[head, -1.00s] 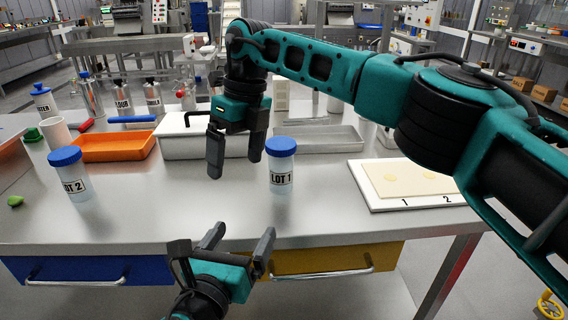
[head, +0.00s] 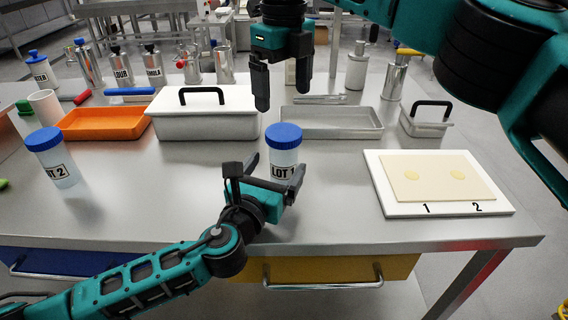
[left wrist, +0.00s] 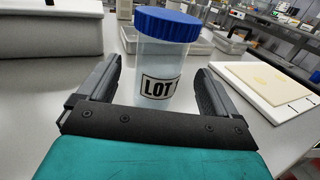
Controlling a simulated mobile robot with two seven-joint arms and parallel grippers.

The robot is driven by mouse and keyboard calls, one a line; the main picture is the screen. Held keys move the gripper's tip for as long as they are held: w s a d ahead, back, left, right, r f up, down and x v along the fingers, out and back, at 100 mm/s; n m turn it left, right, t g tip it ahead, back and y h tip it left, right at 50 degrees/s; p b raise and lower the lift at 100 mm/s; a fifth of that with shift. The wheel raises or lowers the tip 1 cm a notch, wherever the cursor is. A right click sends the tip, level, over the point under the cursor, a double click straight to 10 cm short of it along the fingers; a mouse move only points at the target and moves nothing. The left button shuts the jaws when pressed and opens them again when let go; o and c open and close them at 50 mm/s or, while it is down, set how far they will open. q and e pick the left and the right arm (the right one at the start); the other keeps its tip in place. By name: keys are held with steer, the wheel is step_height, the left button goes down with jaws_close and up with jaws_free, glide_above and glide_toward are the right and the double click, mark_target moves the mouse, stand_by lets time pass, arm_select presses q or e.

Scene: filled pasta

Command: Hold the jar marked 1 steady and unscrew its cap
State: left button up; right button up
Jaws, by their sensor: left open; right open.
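The jar marked LOT 1 (head: 284,150) stands upright on the steel table, clear-bodied with a blue screw cap (head: 283,136) on top. In the left wrist view the jar (left wrist: 160,60) is straight ahead, its lower part between or just beyond the finger ends. My left gripper (head: 264,172) is open, low at the front side of the jar; whether its fingers touch the jar I cannot tell. My right gripper (head: 284,92) is open and empty, pointing down above and slightly behind the cap, apart from it.
The jar marked LOT 2 (head: 53,160) stands at the left. Behind are an orange tray (head: 105,124), a white lidded box (head: 205,125) and a grey tray (head: 325,122). A white board (head: 445,208) with a dough sheet lies at the right. The table around LOT 1 is clear.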

arm_select(q)
steer(key=shift+x, duration=3.1)
steer(key=shift+c, duration=0.3)
